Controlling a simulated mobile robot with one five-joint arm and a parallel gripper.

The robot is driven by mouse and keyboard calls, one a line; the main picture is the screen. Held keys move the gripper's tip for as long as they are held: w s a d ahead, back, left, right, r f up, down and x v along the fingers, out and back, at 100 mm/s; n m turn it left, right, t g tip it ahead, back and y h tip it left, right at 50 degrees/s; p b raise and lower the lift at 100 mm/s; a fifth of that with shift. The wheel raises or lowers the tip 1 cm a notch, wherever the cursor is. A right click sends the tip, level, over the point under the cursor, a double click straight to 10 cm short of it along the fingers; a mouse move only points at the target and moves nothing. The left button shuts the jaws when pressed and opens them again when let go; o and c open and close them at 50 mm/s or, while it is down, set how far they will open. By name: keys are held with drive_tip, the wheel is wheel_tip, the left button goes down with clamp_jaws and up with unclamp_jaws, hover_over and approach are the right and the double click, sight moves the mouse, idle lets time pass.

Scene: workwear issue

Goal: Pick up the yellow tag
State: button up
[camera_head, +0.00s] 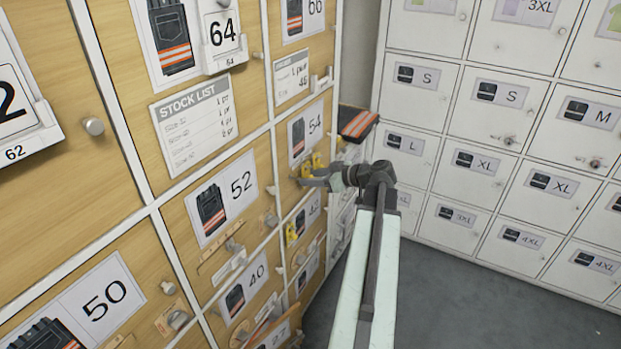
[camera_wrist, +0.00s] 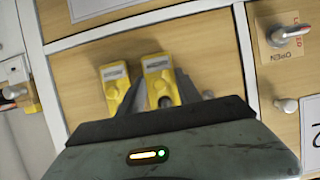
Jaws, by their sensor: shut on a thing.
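Two yellow tags with grey labels hang side by side on a wooden locker door in the wrist view. My gripper (camera_wrist: 160,88) is shut on the right yellow tag (camera_wrist: 157,68), with one finger on each side of it. The left yellow tag (camera_wrist: 115,82) is just outside my left finger. In the head view, my gripper (camera_head: 318,180) is at the door marked 54, by the yellow tags (camera_head: 317,160). The tag's lower part is partly hidden by my gripper. I cannot tell whether it is off the door.
Another yellow piece (camera_head: 290,233) is on the door marked 42, below. Knobs such as one on door 52 (camera_head: 234,245) stick out from the wooden doors. White lockers (camera_head: 470,180) stand at the right. The grey floor (camera_head: 460,300) is clear.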

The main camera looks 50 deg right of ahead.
drive_tip(key=shift+r+p, duration=0.4)
drive_tip(key=shift+r, duration=0.15)
drive_tip(key=shift+r+p, duration=0.5)
drive_tip(key=s+d, duration=0.4)
drive_tip(key=s, duration=1.3)
drive_tip(key=shift+s+d+f+b, duration=0.2)
drive_tip(key=shift+s+f+b, duration=0.05)
drive_tip(key=shift+f+b, duration=0.15)
drive_tip(key=shift+r, duration=0.15)
